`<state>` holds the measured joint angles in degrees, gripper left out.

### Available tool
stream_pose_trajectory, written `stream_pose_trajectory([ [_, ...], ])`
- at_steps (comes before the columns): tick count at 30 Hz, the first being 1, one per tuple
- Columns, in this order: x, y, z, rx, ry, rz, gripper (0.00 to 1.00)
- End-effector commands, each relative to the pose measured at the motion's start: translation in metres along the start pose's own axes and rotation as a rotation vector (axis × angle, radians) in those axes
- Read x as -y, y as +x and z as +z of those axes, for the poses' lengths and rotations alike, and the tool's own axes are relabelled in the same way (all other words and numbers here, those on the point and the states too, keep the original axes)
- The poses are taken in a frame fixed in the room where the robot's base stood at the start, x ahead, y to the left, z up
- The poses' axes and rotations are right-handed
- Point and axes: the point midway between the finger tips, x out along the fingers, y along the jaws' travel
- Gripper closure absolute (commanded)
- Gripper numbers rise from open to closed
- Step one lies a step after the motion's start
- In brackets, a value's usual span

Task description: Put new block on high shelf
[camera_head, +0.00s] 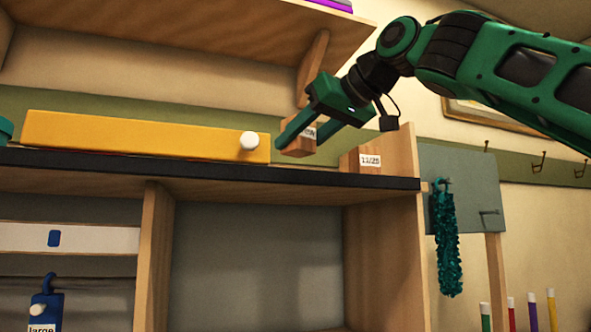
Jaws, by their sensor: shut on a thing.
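My gripper (305,132) is shut on a small wooden block (299,145) with a white label. The label is partly covered by a finger, and its text cannot be read in full. The held block is just above or at the black-edged shelf top (222,170); I cannot tell whether it touches. Another wooden block (370,160), labelled "11/25", stands on the same top to the right. A higher wooden shelf (200,35) runs along the wall at the upper left, with a bracket under it. Something purple (334,5) lies on it at the top edge.
A long yellow drawer-like box (140,136) with a white knob lies left of my gripper. An upright wooden side panel (408,150) closes the right end. A grey board (470,195) with a teal tinsel hanging (446,240) is further right. The cubby below is empty.

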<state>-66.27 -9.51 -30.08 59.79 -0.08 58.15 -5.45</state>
Motion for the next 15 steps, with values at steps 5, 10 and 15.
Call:
stream_pose_trajectory([
  [5, -0.003, 0.004, 0.005, -0.001, 0.001, -0.001, 0.83],
  [10, -0.003, 0.008, 0.015, 0.0, 0.002, -0.001, 0.83],
  [15, -0.002, 0.013, 0.034, 0.0, 0.001, -0.002, 0.83],
])
